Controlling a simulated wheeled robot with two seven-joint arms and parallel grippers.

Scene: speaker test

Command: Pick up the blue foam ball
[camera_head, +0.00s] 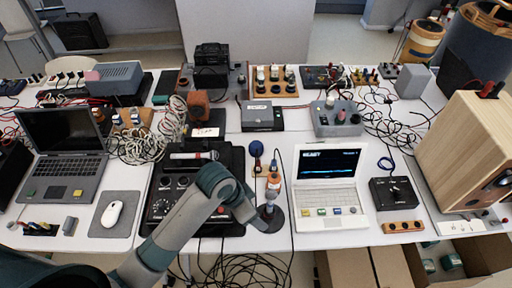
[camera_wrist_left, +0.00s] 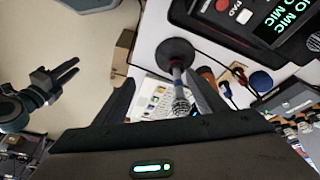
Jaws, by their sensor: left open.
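The blue foam ball (camera_head: 256,148) sits near the middle of the table, behind a small board with plugs. It also shows in the left wrist view (camera_wrist_left: 261,82), right of my fingers. My left gripper (camera_wrist_left: 160,78) is open and empty. In the left wrist view a microphone on a round base (camera_wrist_left: 177,52) shows between its fingers; I cannot tell whether they touch it. The ball is outside the jaws. In the head view my left arm ends beside that microphone base (camera_head: 270,218), in front of the ball. My right gripper (camera_wrist_left: 68,75) is open and empty above the floor.
A black mixer (camera_head: 165,205) lies left of the ball and a white laptop (camera_head: 326,165) stands right of it. An orange-topped item (camera_head: 273,181) stands between microphone and ball. A grey box (camera_head: 257,115) is behind the ball. Cables hang off the front edge.

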